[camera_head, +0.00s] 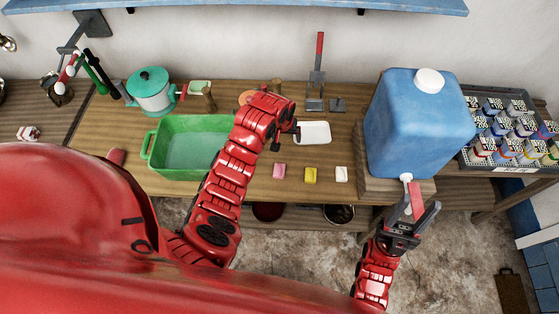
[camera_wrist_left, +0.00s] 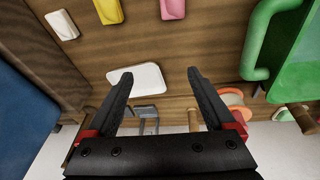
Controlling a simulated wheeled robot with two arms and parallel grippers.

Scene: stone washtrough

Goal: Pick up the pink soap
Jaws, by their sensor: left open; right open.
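The pink soap (camera_head: 279,171) lies on the wooden counter, left of a yellow soap (camera_head: 311,175) and a white soap (camera_head: 342,174). In the left wrist view the pink soap (camera_wrist_left: 172,8) is at the top edge, partly cut off, beyond the fingertips. My left gripper (camera_wrist_left: 159,77) is open and empty above the counter. In the head view it is partly hidden by its arm, by the left end of a white tray (camera_head: 313,133) and behind the pink soap. My right gripper (camera_head: 415,208) is open in front of the blue jug, away from the soaps.
A green basin (camera_head: 187,170) stands left of the soaps, partly behind my left arm. A big blue jug (camera_head: 417,125) stands on a wooden block to the right. A turquoise pot (camera_head: 150,92) and tools stand at the back. The counter around the soaps is clear.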

